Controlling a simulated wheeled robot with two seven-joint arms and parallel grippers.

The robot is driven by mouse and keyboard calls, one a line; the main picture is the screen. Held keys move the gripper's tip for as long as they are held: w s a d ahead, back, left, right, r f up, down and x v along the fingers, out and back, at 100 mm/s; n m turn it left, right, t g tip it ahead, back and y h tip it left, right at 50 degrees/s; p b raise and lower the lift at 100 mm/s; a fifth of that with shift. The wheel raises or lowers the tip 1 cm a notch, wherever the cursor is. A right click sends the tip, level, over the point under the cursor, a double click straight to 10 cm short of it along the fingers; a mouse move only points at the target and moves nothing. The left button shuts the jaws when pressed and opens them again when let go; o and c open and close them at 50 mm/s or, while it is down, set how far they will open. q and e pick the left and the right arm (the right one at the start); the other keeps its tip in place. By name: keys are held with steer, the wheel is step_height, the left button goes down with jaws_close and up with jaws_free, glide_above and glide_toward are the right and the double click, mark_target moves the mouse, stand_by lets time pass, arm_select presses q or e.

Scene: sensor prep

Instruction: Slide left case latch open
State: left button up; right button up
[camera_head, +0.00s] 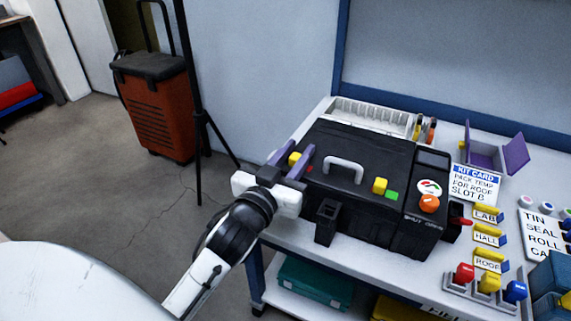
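The black case (345,160) lies on the white bench with a grey handle (343,168) on its lid. Its left latch is a yellow block (294,158) with a small red patch (309,168) to its right. The right latch is a yellow block (380,185) with a green patch (391,195) beside it. My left gripper (293,156) has its two purple fingers spread, one on each side of the left latch. A gap seems to show between them, and contact with the latch is unclear. My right gripper is out of view.
On the case's right stands a panel with a gauge (429,187) and an orange knob (429,203). A small black holder (327,221) sits at the case's front. A kit card (474,183), a purple bin (499,155) and coloured blocks (489,283) fill the bench's right.

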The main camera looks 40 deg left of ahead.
mark_target(290, 161)
arm_select(q)
steer(key=s, duration=0.4)
steer(key=s+d, duration=0.1)
steer(key=s, duration=0.2)
steer(key=shift+p, duration=0.35)
steer(key=shift+s+d, duration=0.1)
steer(key=shift+s, duration=0.35)
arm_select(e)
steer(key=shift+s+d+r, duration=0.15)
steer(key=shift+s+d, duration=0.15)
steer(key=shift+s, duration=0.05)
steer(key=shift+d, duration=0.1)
